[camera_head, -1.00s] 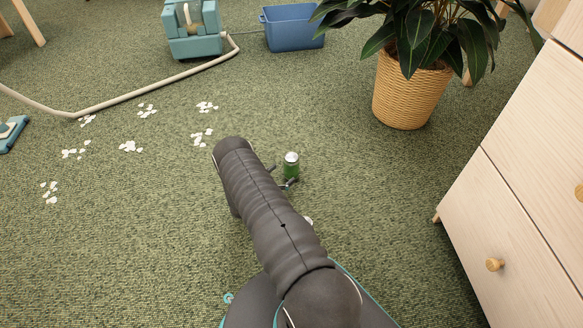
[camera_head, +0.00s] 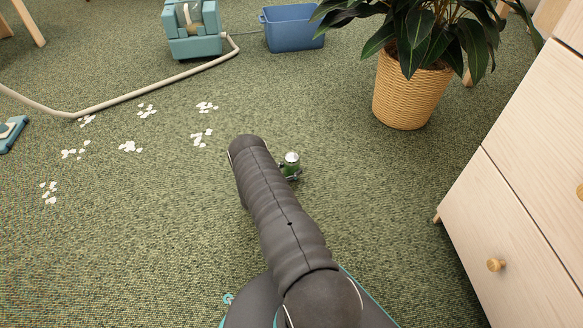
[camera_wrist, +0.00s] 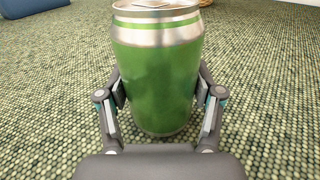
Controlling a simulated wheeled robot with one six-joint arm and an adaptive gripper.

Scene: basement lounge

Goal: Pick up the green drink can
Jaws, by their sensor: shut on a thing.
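The green drink can (camera_head: 291,159) with a silver top stands upright on the green carpet, just right of the end of my arm in the head view. In the wrist view the can (camera_wrist: 156,75) fills the middle, and its base appears to be at the carpet. My gripper (camera_wrist: 160,100) is shut on the can, with one finger against each side of its lower half. In the head view my gripper (camera_head: 291,175) shows only in part, beside the can, as my arm hides the rest.
A plant in a woven pot (camera_head: 410,91) stands behind and right of the can. A pale drawer unit (camera_head: 515,190) is at the right. White scraps (camera_head: 130,147) lie left on the carpet. A hose (camera_head: 150,94), a teal machine (camera_head: 194,44) and a blue bin (camera_head: 292,28) are farther back.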

